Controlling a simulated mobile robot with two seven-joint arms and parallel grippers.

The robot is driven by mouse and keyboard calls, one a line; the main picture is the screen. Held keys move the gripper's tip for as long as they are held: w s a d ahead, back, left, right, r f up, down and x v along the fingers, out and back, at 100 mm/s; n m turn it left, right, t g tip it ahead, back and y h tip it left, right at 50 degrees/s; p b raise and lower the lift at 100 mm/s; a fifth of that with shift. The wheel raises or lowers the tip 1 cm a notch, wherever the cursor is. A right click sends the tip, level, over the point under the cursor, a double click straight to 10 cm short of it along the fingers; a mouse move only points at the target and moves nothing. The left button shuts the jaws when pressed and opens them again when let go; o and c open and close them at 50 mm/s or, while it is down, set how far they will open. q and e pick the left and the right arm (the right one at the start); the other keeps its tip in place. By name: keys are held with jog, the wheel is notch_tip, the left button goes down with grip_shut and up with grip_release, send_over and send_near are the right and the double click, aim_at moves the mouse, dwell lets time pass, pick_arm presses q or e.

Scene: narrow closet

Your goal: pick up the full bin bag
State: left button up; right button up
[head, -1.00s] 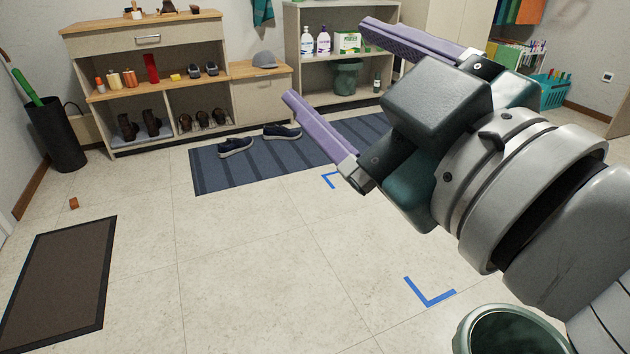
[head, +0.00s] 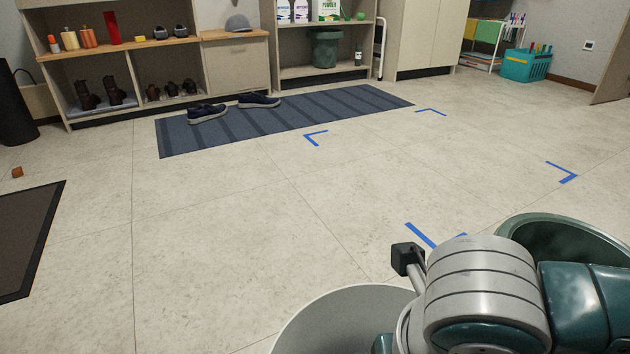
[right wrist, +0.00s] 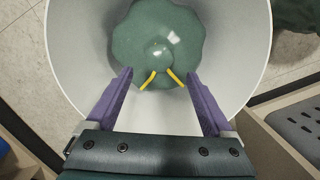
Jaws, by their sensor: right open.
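The full bin bag (right wrist: 160,45) is dark green and gathered at the top, with two yellow ties (right wrist: 162,80). It sits inside a round white bin (right wrist: 62,62) in the right wrist view. My right gripper (right wrist: 158,75) is open, its two purple fingers pointing into the bin. The fingertips are apart, on either side of the ties and near the bag's lower edge in the picture; I cannot tell whether they touch it. In the head view the pale bin (head: 330,315) shows at the bottom, partly behind my right arm, which hides the bag. My left gripper is not in view.
A dark green open container (head: 575,228) stands close at right. Blue tape corners (head: 318,137) mark the clear tiled floor. A striped rug (head: 250,122) with shoes lies before the shelves. A brown mat (head: 25,235) lies at left.

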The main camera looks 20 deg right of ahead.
jog(key=f+b, duration=0.2)
jog(key=f, duration=0.1)
jog(key=f+b, duration=0.1)
jog(key=shift+w+d+f, duration=0.2)
jog(key=shift+w+f, duration=0.1)
jog(key=shift+f, duration=0.1)
jog(key=f+b, duration=0.1)
jog(key=w+f+b, duration=0.1)
jog(key=f+b, duration=0.3)
jog(key=shift+w+d, duration=0.1)
jog(key=shift+w, duration=0.15)
jog(key=shift+r, duration=0.15)
jog(key=shift+c, duration=0.2)
grip_shut()
